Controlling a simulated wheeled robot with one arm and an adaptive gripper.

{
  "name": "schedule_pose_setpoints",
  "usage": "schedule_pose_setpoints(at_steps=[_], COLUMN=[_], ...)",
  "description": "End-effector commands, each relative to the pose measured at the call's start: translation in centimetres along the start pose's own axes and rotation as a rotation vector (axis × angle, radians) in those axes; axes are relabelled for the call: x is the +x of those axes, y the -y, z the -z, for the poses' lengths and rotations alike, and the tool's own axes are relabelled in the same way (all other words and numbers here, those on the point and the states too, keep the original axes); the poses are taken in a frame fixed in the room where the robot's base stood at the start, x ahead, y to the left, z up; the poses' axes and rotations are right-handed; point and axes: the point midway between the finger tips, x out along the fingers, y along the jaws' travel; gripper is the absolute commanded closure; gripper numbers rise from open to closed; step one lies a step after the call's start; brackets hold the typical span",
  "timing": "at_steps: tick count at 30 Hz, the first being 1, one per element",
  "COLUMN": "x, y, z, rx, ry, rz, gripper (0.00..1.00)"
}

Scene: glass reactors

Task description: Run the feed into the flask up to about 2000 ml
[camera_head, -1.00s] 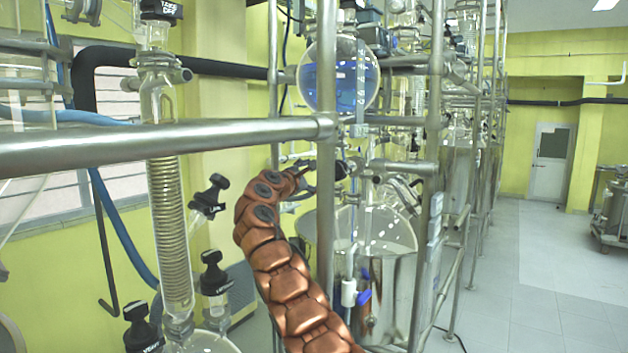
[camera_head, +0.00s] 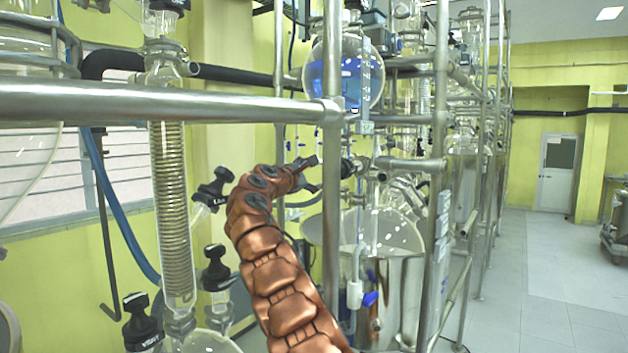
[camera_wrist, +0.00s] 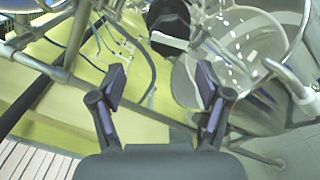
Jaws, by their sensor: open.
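A round glass feed vessel (camera_head: 343,92) with blue liquid in its lower part hangs high in the metal frame. Below it, a large clear glass flask (camera_head: 395,232) sits in a steel bath (camera_head: 398,290). I see no blue in the flask; its graduations are not readable. A black valve knob (camera_head: 347,168) is on the line between them. My gripper (camera_head: 318,174) is beside this knob, partly hidden by a frame post. In the wrist view my gripper (camera_wrist: 162,88) is open and empty, with a black knob (camera_wrist: 167,18) beyond the fingertips, apart from them.
A coiled glass condenser (camera_head: 172,210) and black-capped fittings (camera_head: 216,268) are at left. A blue drain handle (camera_head: 370,299) is low by the bath.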

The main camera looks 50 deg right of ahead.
Motion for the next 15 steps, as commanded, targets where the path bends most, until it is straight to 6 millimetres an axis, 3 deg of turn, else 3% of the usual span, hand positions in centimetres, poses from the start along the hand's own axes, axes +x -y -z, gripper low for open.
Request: schedule_pose_setpoints(at_steps=[15], x=[-3.0], y=[0.0], z=[0.2], rx=[-0.001], ry=[0.000], rz=[-0.001], gripper=[0.24])
